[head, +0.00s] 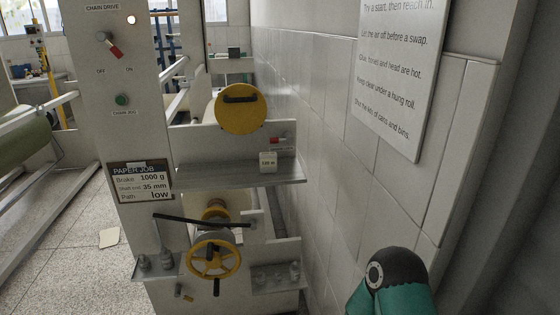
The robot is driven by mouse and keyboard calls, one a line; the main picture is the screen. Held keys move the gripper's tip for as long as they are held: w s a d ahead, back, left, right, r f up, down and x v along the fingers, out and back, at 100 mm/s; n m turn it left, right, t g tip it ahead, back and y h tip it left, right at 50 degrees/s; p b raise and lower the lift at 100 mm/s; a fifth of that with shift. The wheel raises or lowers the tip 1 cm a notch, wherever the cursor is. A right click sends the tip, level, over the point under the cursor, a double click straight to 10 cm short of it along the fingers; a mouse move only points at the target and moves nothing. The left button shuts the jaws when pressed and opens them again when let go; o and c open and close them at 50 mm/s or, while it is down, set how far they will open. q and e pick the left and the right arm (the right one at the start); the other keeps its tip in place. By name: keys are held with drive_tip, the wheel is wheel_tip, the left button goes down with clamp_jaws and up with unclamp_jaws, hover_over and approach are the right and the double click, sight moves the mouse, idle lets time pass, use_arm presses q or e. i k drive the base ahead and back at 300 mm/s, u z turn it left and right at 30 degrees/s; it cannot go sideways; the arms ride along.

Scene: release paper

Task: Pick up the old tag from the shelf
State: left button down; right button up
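A small white tag (268,162) with dark print, too small to read surely, shows at the right part of the grey shelf (215,178). It looks upright, close to the pale plate behind the shelf; I cannot tell whether it rests on the shelf or hangs on the plate. The shelf sticks out from the machine, right of the paper job sign. Neither of my grippers is in view. Only a teal and black part of my arm shows at the bottom right, well apart from the tag.
A yellow disc (241,109) with a black handle is above the shelf. A yellow handwheel (214,260) and a black bar (202,220) are below it. A red-tipped lever (277,141) is just above the tag. A tiled wall (330,150) bounds the right side.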

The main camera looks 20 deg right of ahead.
sight(268, 161)
drive_tip(key=i, duration=0.85)
